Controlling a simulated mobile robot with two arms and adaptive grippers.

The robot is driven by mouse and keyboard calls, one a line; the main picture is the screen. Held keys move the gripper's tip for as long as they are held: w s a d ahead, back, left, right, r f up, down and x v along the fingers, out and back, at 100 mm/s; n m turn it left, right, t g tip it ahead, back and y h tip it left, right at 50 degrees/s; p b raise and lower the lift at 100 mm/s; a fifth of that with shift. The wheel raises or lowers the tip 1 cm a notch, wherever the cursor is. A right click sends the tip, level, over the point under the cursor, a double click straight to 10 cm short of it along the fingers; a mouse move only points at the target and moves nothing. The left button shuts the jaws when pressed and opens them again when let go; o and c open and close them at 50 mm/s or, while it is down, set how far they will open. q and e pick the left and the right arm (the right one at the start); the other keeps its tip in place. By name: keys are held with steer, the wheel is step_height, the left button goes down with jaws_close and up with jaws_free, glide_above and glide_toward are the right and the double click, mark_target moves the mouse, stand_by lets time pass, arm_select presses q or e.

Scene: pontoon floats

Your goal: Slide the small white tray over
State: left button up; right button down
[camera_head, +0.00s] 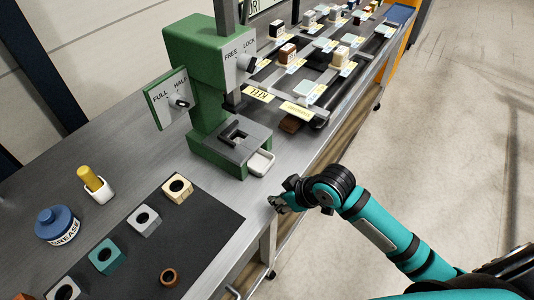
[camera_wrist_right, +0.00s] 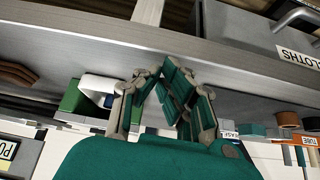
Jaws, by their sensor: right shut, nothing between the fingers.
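The small white tray (camera_head: 261,162) lies on the metal bench beside the foot of the green press (camera_head: 196,85), close to the bench's front edge. What looks like the same white tray (camera_wrist_right: 100,84) shows beside a green block in the right wrist view. My right gripper (camera_head: 276,203) is shut and empty near the bench's front edge. It is apart from the tray, below and slightly right of it in the head view. Its fingers (camera_wrist_right: 166,78) are close together in the right wrist view. My left gripper is not in view.
Racks with small blocks (camera_head: 310,80) lie beyond the press. Open floor is at the right.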

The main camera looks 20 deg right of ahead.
steer(key=n, duration=0.1)
glide_toward(267, 155)
step_height(267, 155, up, 3)
steer(key=s, duration=0.3)
steer(key=shift+t+y, duration=0.3)
steer(key=shift+y, duration=0.1)
steer(key=p+x, duration=0.1)
steer(key=x, duration=0.7)
steer(key=shift+w+a+f+p, duration=0.15)
steer(key=shift+a+f+p, duration=0.05)
steer(key=shift+a+p, duration=0.15)
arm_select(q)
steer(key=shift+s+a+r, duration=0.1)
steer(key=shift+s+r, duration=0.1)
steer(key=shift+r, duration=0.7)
arm_select(e)
steer(key=shift+w+a+f, duration=0.2)
steer(key=shift+w+f, duration=0.15)
steer(key=shift+f, duration=0.3)
